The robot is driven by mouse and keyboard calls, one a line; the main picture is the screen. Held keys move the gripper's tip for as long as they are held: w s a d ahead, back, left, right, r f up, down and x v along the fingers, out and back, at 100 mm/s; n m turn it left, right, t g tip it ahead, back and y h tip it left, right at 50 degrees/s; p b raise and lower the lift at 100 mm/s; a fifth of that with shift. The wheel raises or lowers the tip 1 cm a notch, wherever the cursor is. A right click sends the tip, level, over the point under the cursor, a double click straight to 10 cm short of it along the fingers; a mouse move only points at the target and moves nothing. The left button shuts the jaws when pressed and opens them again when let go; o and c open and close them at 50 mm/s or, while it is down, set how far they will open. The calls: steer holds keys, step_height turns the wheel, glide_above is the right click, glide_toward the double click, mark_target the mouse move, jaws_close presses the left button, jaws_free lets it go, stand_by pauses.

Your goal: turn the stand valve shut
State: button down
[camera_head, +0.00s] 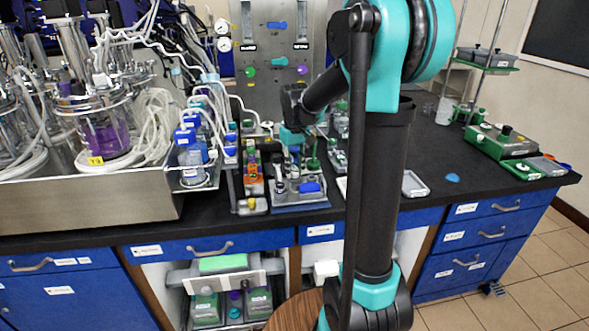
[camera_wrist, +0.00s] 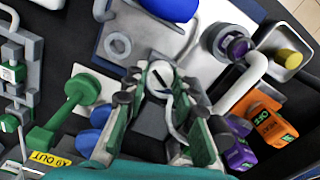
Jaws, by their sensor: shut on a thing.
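My gripper (camera_head: 293,150) reaches down among the small equipment near the front edge of the black bench. In the wrist view its two green-and-grey fingers (camera_wrist: 158,98) stand on both sides of a small pale round part with a dark slot, which I take to be the stand valve (camera_wrist: 160,73). The fingers look closed on it, but their contact points are partly hidden. The valve sits over a grey block. In the head view my gripper hides it. I cannot tell from the slot how far the valve is turned.
In the head view, glass bioreactors (camera_head: 105,130) stand left and a metal panel (camera_head: 268,85) behind. Bench space at right is clearer.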

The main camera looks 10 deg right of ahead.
mark_target(295, 171)
steer(key=m, duration=1.2)
stand_by(0.5)
steer(key=c, duration=1.2)
jaws_free()
step_height(295, 171, up, 12)
